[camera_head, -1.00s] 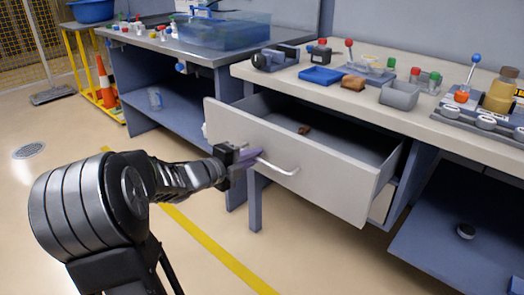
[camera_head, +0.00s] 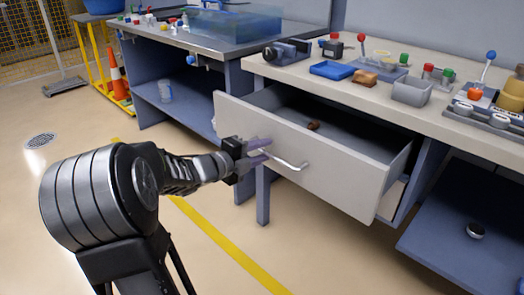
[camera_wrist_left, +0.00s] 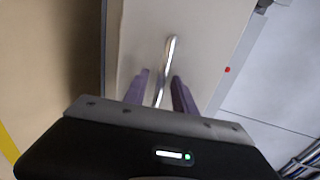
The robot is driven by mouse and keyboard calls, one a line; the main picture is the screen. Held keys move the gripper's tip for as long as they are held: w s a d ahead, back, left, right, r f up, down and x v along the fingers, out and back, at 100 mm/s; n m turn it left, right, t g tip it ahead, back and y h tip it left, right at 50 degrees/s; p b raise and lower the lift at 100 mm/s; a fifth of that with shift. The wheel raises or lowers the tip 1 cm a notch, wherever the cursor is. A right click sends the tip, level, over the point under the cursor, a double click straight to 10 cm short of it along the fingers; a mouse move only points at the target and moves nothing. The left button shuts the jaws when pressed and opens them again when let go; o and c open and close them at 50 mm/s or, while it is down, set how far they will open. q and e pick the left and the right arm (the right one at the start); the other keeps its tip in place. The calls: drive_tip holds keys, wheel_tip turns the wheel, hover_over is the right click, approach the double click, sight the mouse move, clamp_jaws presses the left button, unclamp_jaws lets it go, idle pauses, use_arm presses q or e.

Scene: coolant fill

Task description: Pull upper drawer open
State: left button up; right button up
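The upper drawer (camera_head: 330,160) is pulled well out of the bench, and its inside shows in the head view. Its silver bar handle (camera_head: 290,164) is on the front panel. My left gripper (camera_head: 264,150) is at the left end of the handle, its two purple fingers spread apart. In the left wrist view the handle (camera_wrist_left: 170,52) runs between the open fingers (camera_wrist_left: 161,80), with a gap on both sides. My right gripper is in no view.
A small brown object (camera_head: 313,126) lies inside the drawer. The benchtop (camera_head: 440,112) holds a blue tray (camera_head: 332,69), a grey bin (camera_head: 411,92) and other parts. Part of a lower drawer (camera_head: 391,199) shows beneath. Floor in front is clear.

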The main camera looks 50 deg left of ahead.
use_arm(q)
drive_tip(key=p+v, duration=0.1)
drive_tip(key=v, duration=0.6)
drive_tip(key=shift+s+p, duration=0.3)
drive_tip(key=shift+s, duration=0.05)
